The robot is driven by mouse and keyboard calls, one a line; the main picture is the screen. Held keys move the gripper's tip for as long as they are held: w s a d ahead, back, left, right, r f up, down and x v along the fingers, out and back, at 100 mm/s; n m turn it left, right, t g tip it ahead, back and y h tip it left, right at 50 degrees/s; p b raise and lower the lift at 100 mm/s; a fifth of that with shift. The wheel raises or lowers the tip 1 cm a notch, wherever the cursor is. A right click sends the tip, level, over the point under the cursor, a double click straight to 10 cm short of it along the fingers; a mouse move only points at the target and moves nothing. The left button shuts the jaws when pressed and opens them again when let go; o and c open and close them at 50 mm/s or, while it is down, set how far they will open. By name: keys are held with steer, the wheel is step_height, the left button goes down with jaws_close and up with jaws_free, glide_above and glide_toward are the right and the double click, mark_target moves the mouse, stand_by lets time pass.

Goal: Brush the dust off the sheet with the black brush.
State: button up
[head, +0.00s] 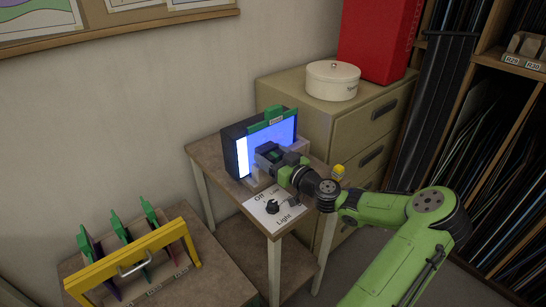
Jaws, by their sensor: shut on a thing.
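The sheet (278,138) stands upright in front of the lit light box, glowing blue with a white strip at its left. It has a green labelled holder along its top. My gripper (268,153) is just in front of the sheet's lower middle. It is shut on a dark thing, taken as the black brush, which is mostly hidden by the fingers. I cannot tell whether the bristles touch the sheet, and no dust can be made out at this size.
The light box (234,150) stands on a small table (210,155) with an Off/Light knob (271,206) in front. At lower left, a yellow rack (135,262) holds several green-handled sheets. A cabinet (345,125) bearing a white tin (332,80) and red box (380,38) stands behind right.

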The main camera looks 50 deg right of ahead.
mark_target(288, 134)
steer(key=shift+w, duration=0.8)
steer(key=shift+s+d+b, duration=0.25)
steer(key=shift+d+b, duration=0.1)
steer(key=shift+d, duration=1.55)
steer(key=shift+s+d+b, duration=0.2)
steer(key=shift+d+b, duration=0.15)
steer(key=shift+d, duration=1.55)
steer(key=shift+s+d+b, duration=0.25)
steer(key=shift+d+b, duration=0.1)
steer(key=shift+d, duration=1.55)
steer(key=shift+w+b, duration=0.15)
steer(key=shift+b, duration=0.3)
